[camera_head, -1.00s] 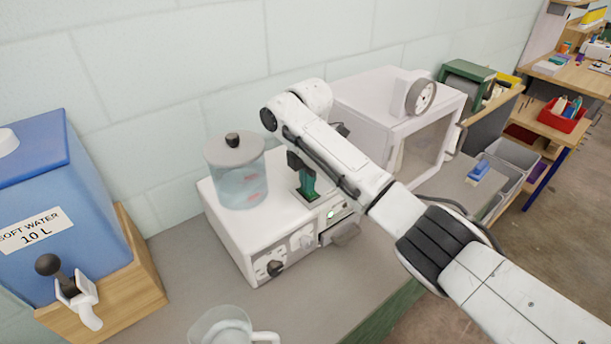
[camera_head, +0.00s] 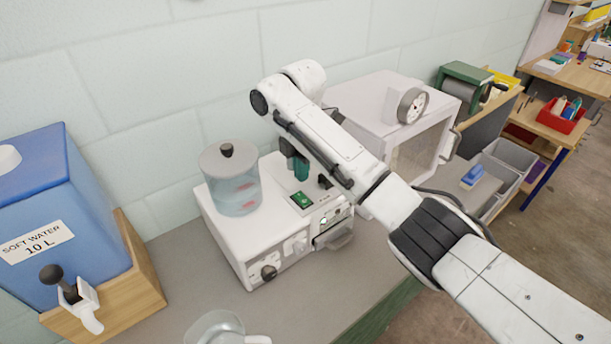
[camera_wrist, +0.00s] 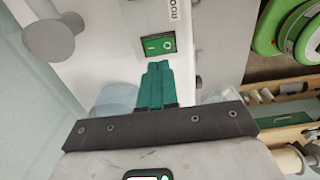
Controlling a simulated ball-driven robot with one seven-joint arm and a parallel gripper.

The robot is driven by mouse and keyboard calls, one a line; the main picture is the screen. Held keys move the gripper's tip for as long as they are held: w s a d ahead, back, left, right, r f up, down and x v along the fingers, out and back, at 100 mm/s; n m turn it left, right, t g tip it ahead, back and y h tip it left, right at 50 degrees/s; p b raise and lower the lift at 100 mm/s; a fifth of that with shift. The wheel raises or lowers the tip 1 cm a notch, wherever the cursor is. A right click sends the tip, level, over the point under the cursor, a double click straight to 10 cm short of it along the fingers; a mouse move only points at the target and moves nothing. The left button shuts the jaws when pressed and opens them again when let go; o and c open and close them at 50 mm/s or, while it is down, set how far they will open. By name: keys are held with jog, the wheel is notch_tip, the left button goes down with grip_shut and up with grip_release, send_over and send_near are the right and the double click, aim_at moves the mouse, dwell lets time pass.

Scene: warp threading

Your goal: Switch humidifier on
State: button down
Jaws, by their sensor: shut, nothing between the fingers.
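The humidifier is a white box (camera_head: 226,237) on the grey bench, with a clear water tank (camera_head: 236,193) on its top. A green rocker switch (camera_head: 302,200) sits on the top near the front edge. In the wrist view the switch (camera_wrist: 158,44) shows its line and circle marks. My gripper (camera_head: 300,170) is above the box, behind the switch and apart from it. In the wrist view its teal fingers (camera_wrist: 160,68) are together and empty, their tips just short of the switch. My arm hides part of the box's right side.
A white cabinet (camera_head: 370,105) with a round gauge stands to the right of the humidifier. A blue soft water container (camera_head: 55,190) with a tap is at the left. A clear jug (camera_head: 215,330) stands at the front. Bare bench (camera_head: 180,265) lies between them.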

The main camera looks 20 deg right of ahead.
notch_tip(320, 180, up, 8)
jog(key=p, duration=0.1)
jog(key=shift+f, duration=0.1)
dwell(0.3)
